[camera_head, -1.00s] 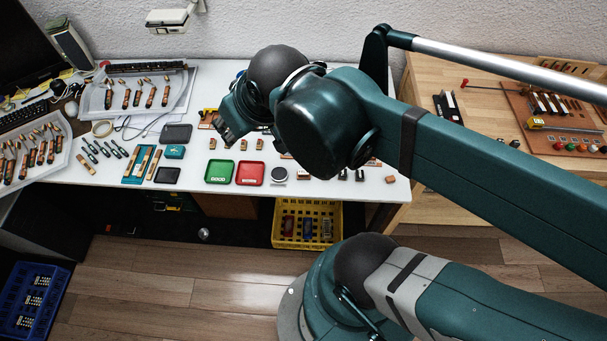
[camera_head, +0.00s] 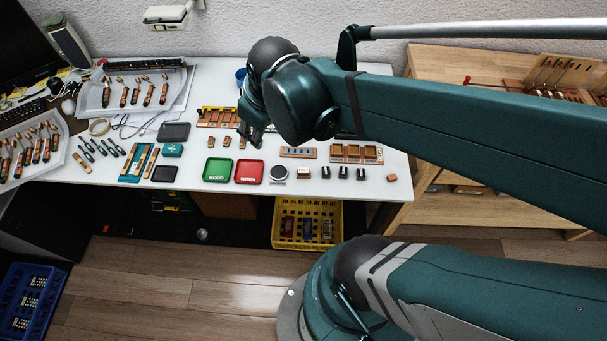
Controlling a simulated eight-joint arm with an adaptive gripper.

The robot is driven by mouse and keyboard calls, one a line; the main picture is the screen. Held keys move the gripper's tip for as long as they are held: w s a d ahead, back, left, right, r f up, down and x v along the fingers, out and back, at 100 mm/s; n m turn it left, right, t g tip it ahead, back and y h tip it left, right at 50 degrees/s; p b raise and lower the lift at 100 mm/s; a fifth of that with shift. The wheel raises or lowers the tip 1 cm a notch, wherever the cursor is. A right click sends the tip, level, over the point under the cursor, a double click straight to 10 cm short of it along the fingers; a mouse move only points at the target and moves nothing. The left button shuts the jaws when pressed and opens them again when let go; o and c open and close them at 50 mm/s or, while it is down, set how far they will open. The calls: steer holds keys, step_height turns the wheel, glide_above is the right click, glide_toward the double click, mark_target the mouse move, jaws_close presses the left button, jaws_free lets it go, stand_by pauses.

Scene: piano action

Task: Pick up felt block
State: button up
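My gripper (camera_head: 250,136) points down over the white table, right of two small reddish-tan blocks (camera_head: 227,141) (camera_head: 241,142) that stand in a row. It is small and dark in this view, and I cannot tell whether its fingers are open or shut, or whether they touch anything. The spot just under and behind the fingers is hidden. I cannot tell for sure which item is the felt block; the two small blocks are possible, and so is a plain brown block (camera_head: 391,177) at the table's right front edge.
A green tray (camera_head: 218,170) and a red tray (camera_head: 249,172) lie in front of my gripper. Right of them are a round dark dish (camera_head: 279,175), several dark blocks (camera_head: 343,172) and a wooden compartment tray (camera_head: 356,153). A yellow crate (camera_head: 335,226) stands below the table edge.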

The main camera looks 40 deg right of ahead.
steer(key=d+f+n+g+b, duration=0.25)
steer(key=d+f, duration=0.45)
steer(key=f, duration=0.4)
steer(key=n+g+b, duration=0.2)
steer(key=n, duration=0.2)
glide_above(303, 170)
steer(key=shift+y, duration=0.3)
step_height(303, 170, down, 9)
steer(key=shift+s+a+f, duration=0.1)
steer(key=shift+s+d+f, duration=0.2)
steer(key=shift+s+f, duration=0.05)
steer(key=shift+f, duration=0.15)
steer(key=shift+f+b, duration=0.55)
steer(key=shift+f, duration=0.75)
steer(key=shift+f, duration=0.1)
steer(key=shift+w+a+f+b, duration=0.15)
steer(key=shift+f+b, duration=0.4)
steer(key=shift+f, duration=0.7)
steer(key=shift+w+d+f+b, duration=0.1)
steer(key=shift+f+b, duration=0.4)
steer(key=shift+f, duration=0.75)
steer(key=shift+c, duration=0.3)
